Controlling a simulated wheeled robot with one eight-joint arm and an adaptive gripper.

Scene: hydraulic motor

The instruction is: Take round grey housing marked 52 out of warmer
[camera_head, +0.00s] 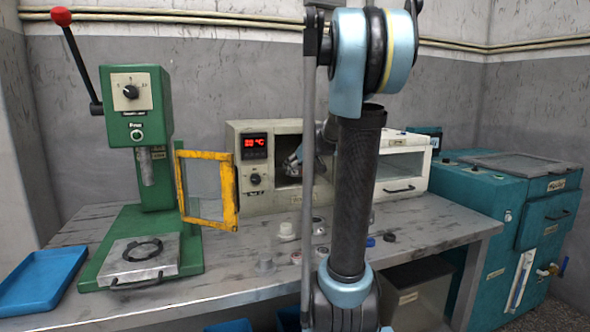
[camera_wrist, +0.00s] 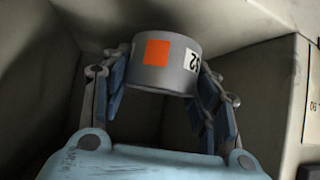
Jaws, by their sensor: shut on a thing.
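The round grey housing (camera_wrist: 165,62) shows in the wrist view with an orange square and a white label reading 52. My gripper (camera_wrist: 162,85) is shut on it, one finger on each side. The warmer (camera_head: 267,137) is the beige box on the bench, with a red display. Its yellow-framed door (camera_head: 207,190) stands open to the left. In the head view my gripper (camera_head: 292,160) is at the warmer's dark opening, mostly hidden by my arm. The housing cannot be made out there. The wrist view shows pale walls around the housing.
A green press (camera_head: 137,120) stands at the left, with a blue tray (camera_head: 42,280) beside it. Several small parts, including a white one (camera_head: 287,231), lie on the bench (camera_head: 225,262) before the warmer. A teal machine (camera_head: 500,210) stands at the right.

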